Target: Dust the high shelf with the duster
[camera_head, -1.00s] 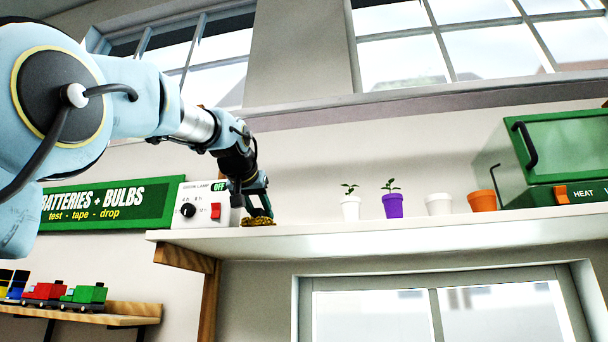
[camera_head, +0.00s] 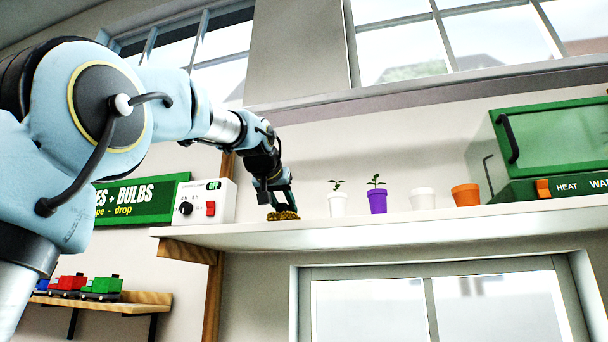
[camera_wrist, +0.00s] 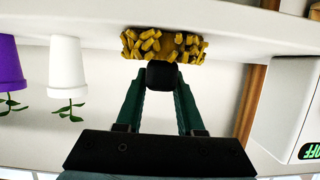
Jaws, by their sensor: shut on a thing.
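My gripper (camera_head: 279,200) is shut on the duster. The duster's yellow-brown tufted head (camera_head: 284,215) rests on, or just at, the top of the high shelf (camera_head: 400,230), toward its left part. In the wrist view the picture is upside down: the duster head (camera_wrist: 165,46) is against the shelf surface (camera_wrist: 60,15), with a dark handle block (camera_wrist: 162,75) between the green fingers. I cannot tell how firmly the tufts press on the shelf.
A grow-lamp box (camera_head: 208,203) stands left of the duster. To the right are a white pot with a seedling (camera_head: 338,204), a purple pot with a seedling (camera_head: 377,201), an empty white pot (camera_head: 423,199), an orange pot (camera_head: 466,197) and a green heater cabinet (camera_head: 550,150).

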